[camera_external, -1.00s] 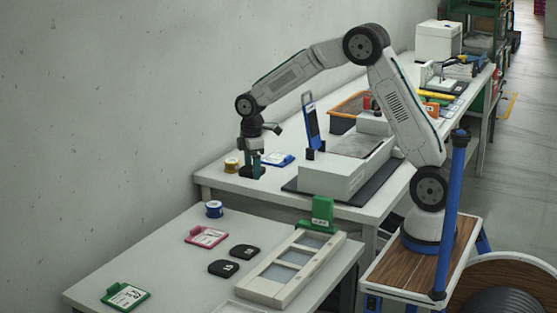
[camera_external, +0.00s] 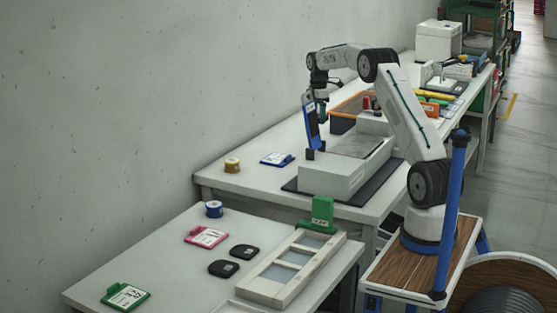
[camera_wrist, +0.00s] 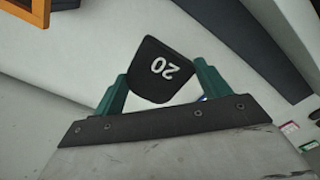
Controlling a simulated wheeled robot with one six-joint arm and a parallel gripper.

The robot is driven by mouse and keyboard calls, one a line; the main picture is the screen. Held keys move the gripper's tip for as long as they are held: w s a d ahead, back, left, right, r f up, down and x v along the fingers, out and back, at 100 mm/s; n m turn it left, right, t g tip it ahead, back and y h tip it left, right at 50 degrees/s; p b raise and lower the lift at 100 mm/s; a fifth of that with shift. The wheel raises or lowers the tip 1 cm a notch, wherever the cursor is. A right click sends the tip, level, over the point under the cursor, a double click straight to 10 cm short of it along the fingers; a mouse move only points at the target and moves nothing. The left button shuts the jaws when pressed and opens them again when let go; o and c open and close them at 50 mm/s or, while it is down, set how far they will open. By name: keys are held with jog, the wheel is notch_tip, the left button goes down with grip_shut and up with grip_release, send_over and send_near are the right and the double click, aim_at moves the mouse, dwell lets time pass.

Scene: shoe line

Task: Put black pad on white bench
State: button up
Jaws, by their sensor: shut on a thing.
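The black pad (camera_wrist: 163,68) marked 20 is gripped between the green fingers of my gripper (camera_wrist: 160,84) in the wrist view. It hangs clear of the surface below. In the external view my gripper (camera_external: 321,103) is above the far white bench (camera_external: 262,184), behind the blue upright device, which partly hides it. The pad cannot be made out there. Two other black pads (camera_external: 244,252) and (camera_external: 223,268) lie on the near pale table (camera_external: 150,262).
The blue upright device (camera_external: 310,122) and a grey box-like machine (camera_external: 335,178) stand on the far bench, with an orange-rimmed bin (camera_external: 345,108) behind. A gold spool (camera_external: 232,165) and blue card (camera_external: 277,159) lie at its left. Bench between them and the machine is bare.

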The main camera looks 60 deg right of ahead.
jog(key=d, duration=0.1)
jog(key=s+d, duration=0.1)
jog(key=d, duration=0.1)
jog(key=shift+s+r, duration=0.1)
jog(key=shift+s, duration=0.2)
notch_tip(320, 180, down, 10)
dwell(0.4)
jog(key=o, duration=1)
jog(key=shift+o, duration=0.2)
notch_tip(320, 180, up, 12)
